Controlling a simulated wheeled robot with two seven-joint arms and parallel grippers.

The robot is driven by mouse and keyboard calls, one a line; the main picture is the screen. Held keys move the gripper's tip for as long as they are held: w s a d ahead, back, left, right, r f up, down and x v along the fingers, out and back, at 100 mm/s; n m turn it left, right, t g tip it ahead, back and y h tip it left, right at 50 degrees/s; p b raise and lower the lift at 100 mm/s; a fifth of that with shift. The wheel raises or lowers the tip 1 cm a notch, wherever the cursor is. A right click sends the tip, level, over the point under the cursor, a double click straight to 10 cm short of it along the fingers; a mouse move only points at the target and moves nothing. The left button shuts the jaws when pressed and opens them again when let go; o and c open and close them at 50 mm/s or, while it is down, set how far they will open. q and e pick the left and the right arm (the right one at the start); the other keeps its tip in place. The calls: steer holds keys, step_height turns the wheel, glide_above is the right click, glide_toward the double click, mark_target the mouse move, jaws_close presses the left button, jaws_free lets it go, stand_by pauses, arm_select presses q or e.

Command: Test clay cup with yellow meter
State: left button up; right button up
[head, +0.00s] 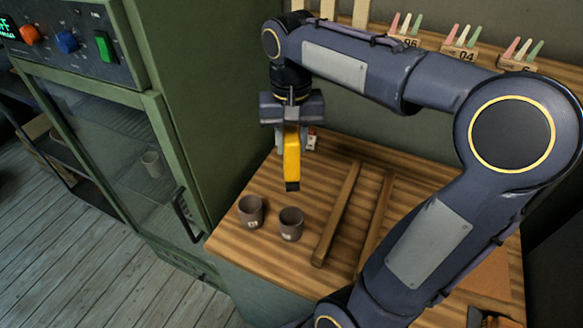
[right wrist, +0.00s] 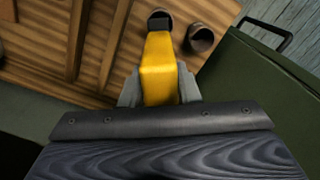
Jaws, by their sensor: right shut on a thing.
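My right gripper (head: 291,140) is shut on the yellow meter (head: 291,158) and holds it upright above the wooden table, its dark tip pointing down. The meter also fills the middle of the right wrist view (right wrist: 158,70). Two brown clay cups stand near the table's left front edge: a left cup (head: 251,212) and a right cup (head: 291,226). The meter's tip is above and behind them in the head view, apart from both. In the right wrist view one cup (right wrist: 201,40) shows beside the meter and the other is mostly hidden behind its tip. My left gripper is not in view.
Wooden rails (head: 337,215) lie right of the cups. Numbered holders with coloured sticks (head: 461,42) line the back shelf.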

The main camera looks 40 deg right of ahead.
mark_target(291, 171)
steer(key=f+b, duration=0.3)
steer(key=f, duration=0.1)
steer(key=f+b, duration=0.4)
steer(key=shift+s+a, duration=0.15)
steer(key=shift+a, duration=0.05)
steer(key=shift+f+b, duration=0.2)
steer(key=shift+b, duration=0.25)
steer(key=shift+f, duration=0.1)
steer(key=shift+f+b, duration=1.9)
steer(key=shift+f, duration=0.95)
steer(key=shift+f+b, duration=0.35)
steer(key=shift+f, duration=0.15)
step_height(291, 171, up, 7)
steer(key=p, duration=0.7)
